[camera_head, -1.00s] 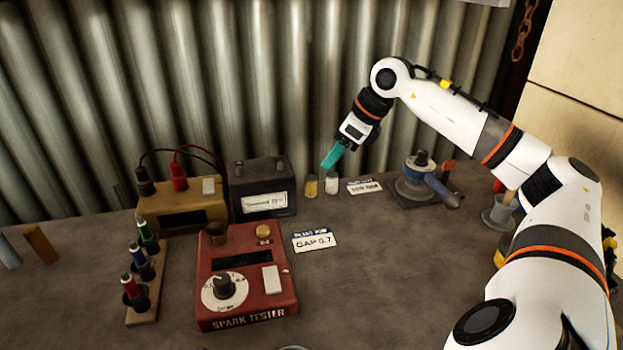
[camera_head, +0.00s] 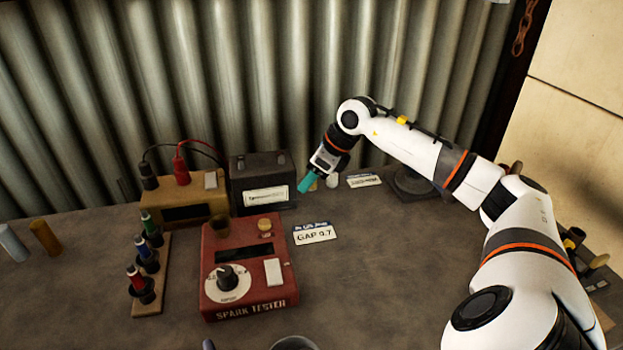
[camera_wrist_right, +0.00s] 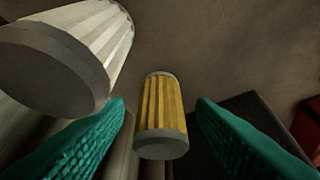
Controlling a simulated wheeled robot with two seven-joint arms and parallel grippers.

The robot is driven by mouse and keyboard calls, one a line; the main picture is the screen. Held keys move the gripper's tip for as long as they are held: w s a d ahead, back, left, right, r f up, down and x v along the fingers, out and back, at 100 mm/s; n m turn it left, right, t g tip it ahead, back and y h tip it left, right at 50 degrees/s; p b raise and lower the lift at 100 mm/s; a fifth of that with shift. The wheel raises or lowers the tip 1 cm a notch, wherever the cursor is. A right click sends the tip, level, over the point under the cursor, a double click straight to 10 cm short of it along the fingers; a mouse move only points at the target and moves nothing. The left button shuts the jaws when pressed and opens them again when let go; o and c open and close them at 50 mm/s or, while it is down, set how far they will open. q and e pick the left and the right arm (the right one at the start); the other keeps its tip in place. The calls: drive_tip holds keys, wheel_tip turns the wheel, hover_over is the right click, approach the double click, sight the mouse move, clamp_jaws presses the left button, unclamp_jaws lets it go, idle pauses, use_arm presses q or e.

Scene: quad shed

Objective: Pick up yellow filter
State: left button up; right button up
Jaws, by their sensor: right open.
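The small yellow filter (camera_head: 314,185) stands on the bench near the metal wall, partly hidden by my right gripper in the head view. In the right wrist view the pleated yellow filter (camera_wrist_right: 160,105) with a grey end cap shows between the two teal fingers. My right gripper (camera_head: 304,185) is open, with a gap on both sides of the filter in the wrist picture. It is not closed on anything. My left gripper is not in view.
A white filter (camera_head: 332,181) stands just right of the yellow one, also large in the wrist view (camera_wrist_right: 115,45). A black battery box (camera_head: 262,182) is close on the left. A red spark tester (camera_head: 245,300) and a card (camera_head: 314,234) lie nearer.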

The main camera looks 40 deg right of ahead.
drive_tip(key=c, duration=1.1)
drive_tip(key=shift+o, duration=0.2)
drive_tip(key=shift+r, duration=0.15)
